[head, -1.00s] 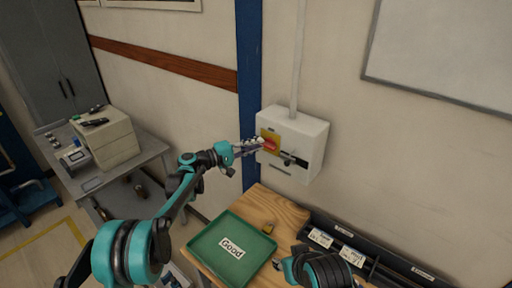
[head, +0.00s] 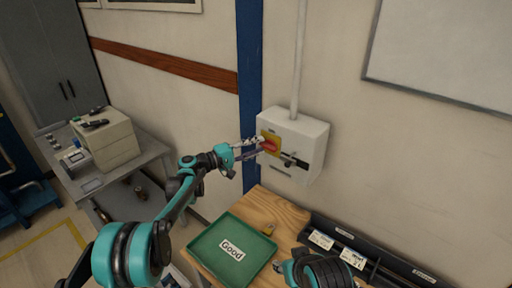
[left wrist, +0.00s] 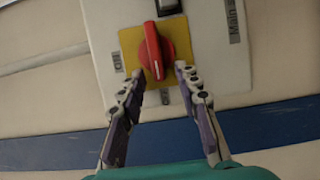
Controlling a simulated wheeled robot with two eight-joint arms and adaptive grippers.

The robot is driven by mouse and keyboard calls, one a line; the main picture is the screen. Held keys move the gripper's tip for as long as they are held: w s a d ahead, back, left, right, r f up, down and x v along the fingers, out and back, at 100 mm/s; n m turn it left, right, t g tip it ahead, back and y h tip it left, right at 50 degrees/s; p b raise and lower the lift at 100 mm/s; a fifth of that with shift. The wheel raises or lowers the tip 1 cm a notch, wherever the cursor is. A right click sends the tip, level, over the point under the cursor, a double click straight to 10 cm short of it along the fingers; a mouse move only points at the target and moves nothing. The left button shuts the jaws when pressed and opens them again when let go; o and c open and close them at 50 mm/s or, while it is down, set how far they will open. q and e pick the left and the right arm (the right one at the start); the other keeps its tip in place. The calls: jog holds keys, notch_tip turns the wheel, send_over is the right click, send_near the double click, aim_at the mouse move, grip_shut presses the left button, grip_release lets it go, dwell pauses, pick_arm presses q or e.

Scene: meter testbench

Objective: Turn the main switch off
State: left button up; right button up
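The main switch is a red rotary knob (left wrist: 153,50) on a yellow plate (left wrist: 128,42), seen close in the left wrist view. It also shows in the head view as a red knob (head: 269,146) on the front of a white wall box (head: 312,140). In the left wrist view the knob's handle lies nearly upright, slightly tilted. My left gripper (left wrist: 158,76) is open, with its fingertips on either side of the knob's lower end; contact is not clear. My right arm shows at the bottom of the head view, but its fingertips are not clearly seen.
A green tray (head: 208,244) labelled "Good" lies on the wooden bench (head: 268,204) below the box. A dark rack (head: 385,262) with several meters runs along the wall. A blue post (head: 249,80) stands left of the box. A grey conduit (head: 299,60) rises above it.

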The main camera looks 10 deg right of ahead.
pick_arm(q)
jog(key=v, duration=1.2)
jog(key=s+a+f+m+t+y+b, duration=0.1)
jog(key=s+a+f+y+b, duration=0.1)
jog(key=s+a+f+y, duration=0.3)
jog(key=s+a+f+m+y+b, duration=0.1)
jog(key=s+a+f+y+b, duration=0.2)
jog(key=s+a+f+y, duration=0.3)
jog(key=s+a+f+m+t+y+b, duration=0.1)
jog(key=s+a+f+y+b, duration=0.2)
jog(key=s+a, duration=1)
jog(key=s+f+y, duration=0.3)
jog(key=s+f, duration=0.1)
jog(key=s, duration=0.8)
jog(key=shift+s+a+t, duration=0.2)
jog(key=shift+a+t, duration=0.1)
jog(key=shift+a, duration=0.05)
